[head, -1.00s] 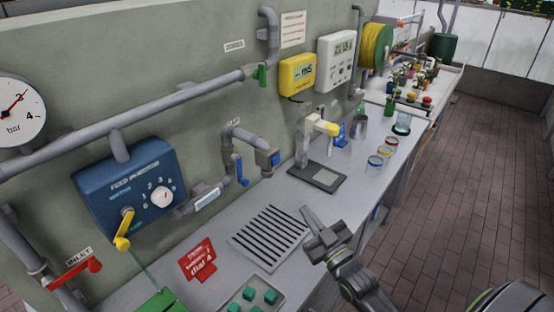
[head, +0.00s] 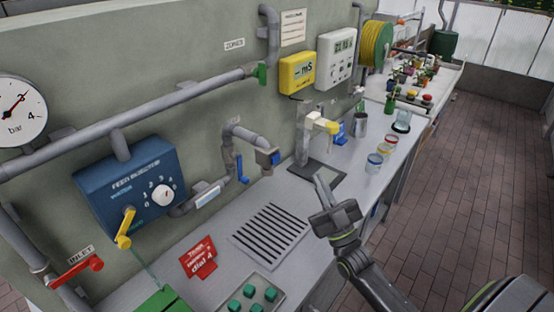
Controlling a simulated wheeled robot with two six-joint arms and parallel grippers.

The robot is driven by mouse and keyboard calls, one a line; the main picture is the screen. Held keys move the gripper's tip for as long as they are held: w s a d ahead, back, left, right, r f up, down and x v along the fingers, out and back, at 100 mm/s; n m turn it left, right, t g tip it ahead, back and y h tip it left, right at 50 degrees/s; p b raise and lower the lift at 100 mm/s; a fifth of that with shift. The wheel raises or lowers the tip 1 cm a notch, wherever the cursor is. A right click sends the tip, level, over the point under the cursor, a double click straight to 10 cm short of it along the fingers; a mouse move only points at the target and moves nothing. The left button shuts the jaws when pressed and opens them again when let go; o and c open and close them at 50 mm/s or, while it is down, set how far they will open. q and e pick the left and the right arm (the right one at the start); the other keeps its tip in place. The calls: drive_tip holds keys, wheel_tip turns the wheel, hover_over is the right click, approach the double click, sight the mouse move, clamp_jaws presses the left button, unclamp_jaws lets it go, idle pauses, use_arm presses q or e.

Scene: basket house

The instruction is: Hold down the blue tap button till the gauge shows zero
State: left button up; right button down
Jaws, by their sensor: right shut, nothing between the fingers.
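The blue tap button (head: 275,158) appears as a small blue face on the end of the bent wall pipe, above the drain grate. The round gauge (head: 20,110), marked "bar", is on the wall at the far left. Its red needle points up and right, away from the lower left of the dial. My right gripper (head: 319,182) is shut and empty over the bench, to the right of and below the button, apart from it. Its fingers point up and slightly left in the picture, over the near edge of a dark plate. My left gripper is not in view.
A blue lever (head: 241,170) hangs on the pipe left of the button. A blue feed box (head: 125,190) with a dial and yellow handle is on the wall. A slotted drain grate (head: 270,235) lies below. Coloured-rim jars (head: 374,162) stand at the bench's right edge.

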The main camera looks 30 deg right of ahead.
sight(276, 159)
drive_tip(key=w+a+b, duration=0.3)
drive_tip(key=w, duration=0.5)
drive_tip(key=shift+a, duration=0.2)
drive_tip(key=shift+w, duration=0.2)
idle(1.8)
drive_tip(key=shift+w+a, duration=0.15)
drive_tip(key=shift+w, duration=0.1)
drive_tip(key=shift+w+a+b, duration=0.15)
drive_tip(key=shift+w+b, duration=0.15)
drive_tip(key=shift+w, duration=0.05)
idle(0.7)
idle(3.1)
drive_tip(key=shift+s+d+p, duration=0.35)
drive_tip(key=shift+s+p, duration=0.05)
drive_tip(key=shift+s, duration=0.4)
